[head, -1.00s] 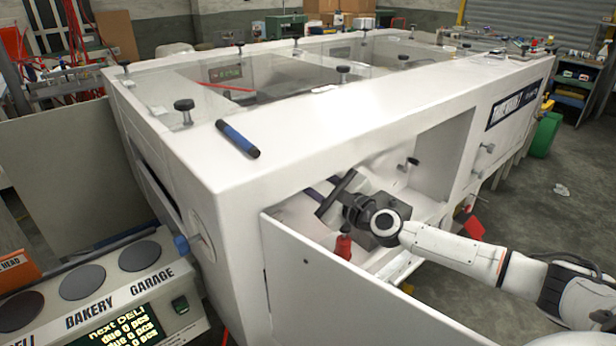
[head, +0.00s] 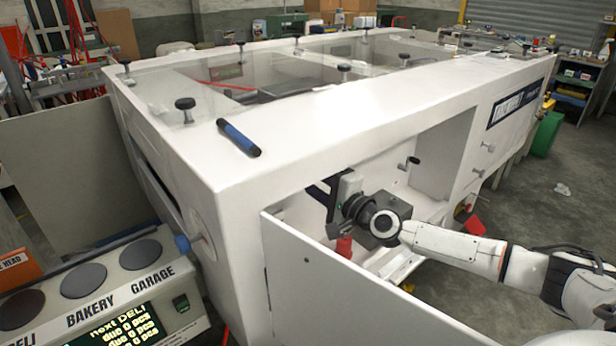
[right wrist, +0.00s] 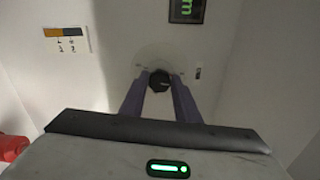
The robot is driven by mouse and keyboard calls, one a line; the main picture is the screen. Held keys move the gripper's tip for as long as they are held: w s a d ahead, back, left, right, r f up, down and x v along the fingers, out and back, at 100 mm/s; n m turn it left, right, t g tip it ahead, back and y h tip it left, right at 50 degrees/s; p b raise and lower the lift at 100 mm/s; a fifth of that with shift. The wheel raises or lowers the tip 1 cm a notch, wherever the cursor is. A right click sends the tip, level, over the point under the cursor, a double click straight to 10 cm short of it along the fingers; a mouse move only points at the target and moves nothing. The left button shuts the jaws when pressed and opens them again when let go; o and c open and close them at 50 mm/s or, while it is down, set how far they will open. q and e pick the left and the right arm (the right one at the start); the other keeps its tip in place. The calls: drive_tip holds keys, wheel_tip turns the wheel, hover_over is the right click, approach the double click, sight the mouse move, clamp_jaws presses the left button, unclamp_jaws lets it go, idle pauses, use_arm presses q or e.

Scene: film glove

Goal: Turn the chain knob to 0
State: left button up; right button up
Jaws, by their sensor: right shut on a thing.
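The chain knob (right wrist: 160,80) is a small black knob on the white back wall of the compartment, seen in the right wrist view. My right gripper (right wrist: 160,92) has its two purple fingers on either side of it and is shut on it. In the head view my right gripper (head: 318,192) reaches into the open compartment of the white machine, and the knob is hidden there. A small display (right wrist: 186,10) above the knob shows a green figure, partly cut off and sideways; I cannot read it surely. My left gripper is not in view.
The open white door (head: 360,295) stands in front of the compartment, left of my right arm. A red object (head: 344,246) is below the gripper; a label (right wrist: 68,40) is on the wall. A blue-black marker (head: 238,138) lies on the machine top.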

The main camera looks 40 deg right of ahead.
drive_tip(key=shift+n, duration=0.7)
drive_tip(key=o, duration=1)
drive_tip(key=shift+o, duration=0.2)
drive_tip(key=s, duration=1)
drive_tip(key=shift+s+d, duration=0.2)
drive_tip(key=shift+d, duration=0.2)
